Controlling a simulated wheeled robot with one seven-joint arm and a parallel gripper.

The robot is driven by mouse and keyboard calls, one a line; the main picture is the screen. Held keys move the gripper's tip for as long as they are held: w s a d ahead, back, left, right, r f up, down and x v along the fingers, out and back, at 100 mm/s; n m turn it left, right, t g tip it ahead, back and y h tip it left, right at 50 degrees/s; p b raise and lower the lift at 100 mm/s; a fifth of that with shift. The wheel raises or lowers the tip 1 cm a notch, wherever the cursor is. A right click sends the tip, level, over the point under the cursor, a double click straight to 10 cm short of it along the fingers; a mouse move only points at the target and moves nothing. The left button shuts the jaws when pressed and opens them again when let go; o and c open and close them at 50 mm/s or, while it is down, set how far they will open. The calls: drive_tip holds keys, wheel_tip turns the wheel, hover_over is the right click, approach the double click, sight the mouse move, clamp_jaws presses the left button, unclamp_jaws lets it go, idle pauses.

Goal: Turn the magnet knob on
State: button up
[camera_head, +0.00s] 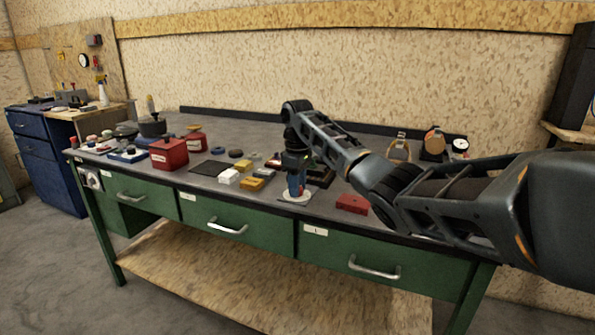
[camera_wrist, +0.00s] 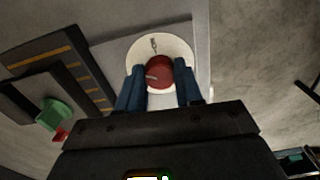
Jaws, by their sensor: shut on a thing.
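The magnet knob (camera_wrist: 159,73) is a round red knob on a pale round base (camera_wrist: 172,48), seen in the wrist view between my fingers. In the head view the pale base (camera_head: 287,197) lies near the front edge of the workbench. My gripper (camera_wrist: 159,88) is shut on the red knob, with one blue finger on each side of it. In the head view my gripper (camera_head: 296,184) points down at the base, and its fingers hide most of the knob. I cannot tell the knob's setting.
The workbench (camera_head: 330,215) has green drawers. A red block (camera_head: 352,203) lies right of my gripper. Yellow and white blocks (camera_head: 229,176) lie to the left, with red boxes (camera_head: 169,153) farther left. A dark tray with yellow stripes (camera_wrist: 62,62) is beside the base.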

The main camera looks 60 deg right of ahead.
drive_tip(key=m+p, duration=0.6)
drive_tip(key=p, duration=0.1)
drive_tip(key=shift+a+r, duration=0.1)
drive_tip(key=shift+r, duration=0.1)
drive_tip(key=m+p, duration=0.3)
drive_tip(key=m, duration=0.3)
drive_tip(key=shift+f, duration=0.15)
drive_tip(key=shift+w, duration=0.1)
drive_tip(key=o, duration=1)
drive_tip(key=shift+o, duration=0.2)
drive_tip(key=shift+r+b, duration=0.3)
drive_tip(key=shift+r, duration=3.55)
